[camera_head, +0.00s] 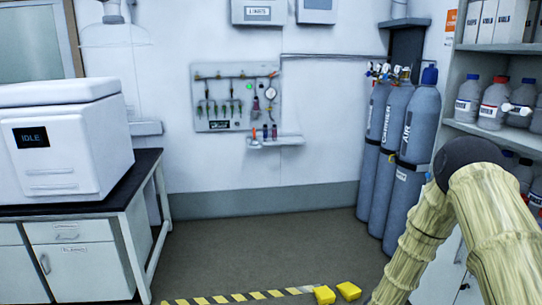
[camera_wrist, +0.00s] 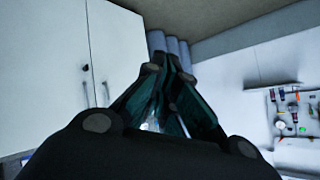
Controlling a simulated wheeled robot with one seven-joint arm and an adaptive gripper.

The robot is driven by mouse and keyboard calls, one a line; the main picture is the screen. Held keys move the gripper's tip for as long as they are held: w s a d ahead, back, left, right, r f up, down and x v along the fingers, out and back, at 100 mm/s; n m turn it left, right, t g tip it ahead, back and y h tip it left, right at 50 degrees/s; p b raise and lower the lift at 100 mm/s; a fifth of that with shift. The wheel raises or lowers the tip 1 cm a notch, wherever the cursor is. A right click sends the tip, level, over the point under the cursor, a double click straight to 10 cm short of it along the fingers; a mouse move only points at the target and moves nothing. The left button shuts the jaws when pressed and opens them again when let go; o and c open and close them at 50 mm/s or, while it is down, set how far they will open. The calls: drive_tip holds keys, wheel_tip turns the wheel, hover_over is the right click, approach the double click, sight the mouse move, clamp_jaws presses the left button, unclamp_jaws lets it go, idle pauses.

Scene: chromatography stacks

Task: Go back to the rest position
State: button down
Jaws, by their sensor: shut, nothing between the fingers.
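My gripper (camera_wrist: 172,70) shows in the wrist view as dark fingers that come together at their tips. It is shut with nothing between the fingers. Behind it are pale walls and grey cylinders, and it touches nothing that I can see. In the head view my arm, in a pale ribbed cover, is bent at the lower right. The gripper itself is not visible in the head view.
A white instrument (camera_head: 65,140) marked IDLE sits on a black-topped bench (camera_head: 85,182) at left. Grey gas cylinders (camera_head: 412,150) stand at the back right. Bottle shelves (camera_head: 495,133) are close behind my arm.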

drive_tip(key=s+a+f+n+g+y, duration=0.1)
drive_tip(key=s+a+f+n, duration=0.15)
drive_tip(key=s, duration=0.45)
drive_tip(key=s+a+f+n+g+y, duration=0.1)
drive_tip(key=s+a+f+g, duration=0.2)
drive_tip(key=s, duration=0.4)
drive_tip(key=s+a+f+n+y, duration=0.1)
drive_tip(key=s+a+f+n, duration=0.15)
drive_tip(key=s+f, duration=0.35)
drive_tip(key=s+a+n+g+y, duration=0.1)
drive_tip(key=s+a+n+g, duration=0.1)
drive_tip(key=s, duration=1.1)
drive_tip(key=s+a+n+g+y+p, duration=0.1)
drive_tip(key=s+a+n+g, duration=0.1)
drive_tip(key=s, duration=1.2)
drive_tip(key=shift+s+a+r+n+g, duration=0.3)
drive_tip(key=shift+a+r+g, duration=0.15)
drive_tip(key=shift+a+g, duration=0.55)
drive_tip(key=shift+a, duration=0.15)
